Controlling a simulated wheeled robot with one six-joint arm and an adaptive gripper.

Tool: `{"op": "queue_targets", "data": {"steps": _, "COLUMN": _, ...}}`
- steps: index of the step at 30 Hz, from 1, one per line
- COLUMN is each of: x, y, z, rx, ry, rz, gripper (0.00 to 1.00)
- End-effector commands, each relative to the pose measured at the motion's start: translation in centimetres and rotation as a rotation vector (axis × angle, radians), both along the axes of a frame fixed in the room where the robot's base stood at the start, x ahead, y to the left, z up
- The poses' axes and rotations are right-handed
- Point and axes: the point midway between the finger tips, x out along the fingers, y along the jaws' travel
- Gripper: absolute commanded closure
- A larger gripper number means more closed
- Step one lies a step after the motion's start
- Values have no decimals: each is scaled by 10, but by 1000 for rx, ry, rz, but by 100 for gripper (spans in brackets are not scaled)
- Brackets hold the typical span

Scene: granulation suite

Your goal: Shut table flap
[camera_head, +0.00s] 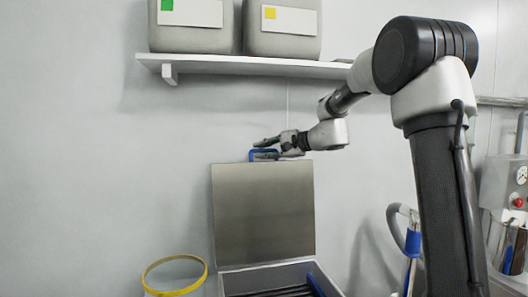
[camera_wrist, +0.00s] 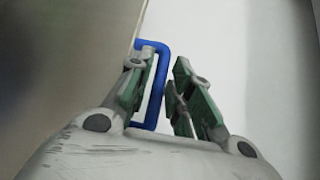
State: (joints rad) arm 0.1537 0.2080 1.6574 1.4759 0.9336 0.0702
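The table flap (camera_head: 264,215) is a flat grey metal panel standing upright, open, at the back edge of a grey box-like table (camera_head: 240,283). A blue handle (camera_head: 252,155) sits at the flap's top edge. My gripper (camera_head: 264,147) is at the handle, reaching in from the right. In the wrist view the handle's bar (camera_wrist: 157,90) runs between the two fingers of my gripper (camera_wrist: 160,85). The left finger is inside the handle loop, and a small gap shows between the bar and the right finger. The flap (camera_wrist: 65,60) fills the left of that view.
A white wall shelf (camera_head: 255,66) with two grey canisters (camera_head: 195,27) is above the flap. Dark items and a blue edge show inside the table. A yellow-rimmed container (camera_head: 175,290) stands at the left. A blue-gripped hose (camera_head: 412,243) and a gauge panel (camera_head: 503,185) are right.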

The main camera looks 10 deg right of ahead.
Motion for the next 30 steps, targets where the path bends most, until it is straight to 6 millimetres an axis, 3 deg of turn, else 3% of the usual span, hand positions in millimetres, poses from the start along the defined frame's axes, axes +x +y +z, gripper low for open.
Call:
{"op": "queue_targets", "data": {"steps": 4, "x": 0, "y": 0, "z": 0, "rx": 0, "ry": 0, "rz": 0, "gripper": 81}}
{"op": "queue_targets", "data": {"steps": 7, "x": 0, "y": 0, "z": 0, "rx": 0, "ry": 0, "rz": 0, "gripper": 99}}
{"op": "queue_targets", "data": {"steps": 8, "x": 0, "y": 0, "z": 0, "rx": 0, "ry": 0, "rz": 0, "gripper": 100}}
{"op": "queue_targets", "data": {"steps": 20, "x": -10, "y": -1, "z": 1, "rx": 0, "ry": -22, "rz": -1, "gripper": 100}}
{"op": "queue_targets", "data": {"steps": 26, "x": -45, "y": -1, "z": 3, "rx": 0, "ry": -110, "rz": -2, "gripper": 100}}
{"op": "queue_targets", "data": {"steps": 30, "x": -83, "y": -2, "z": 2, "rx": 2, "ry": -213, "rz": -5, "gripper": 100}}
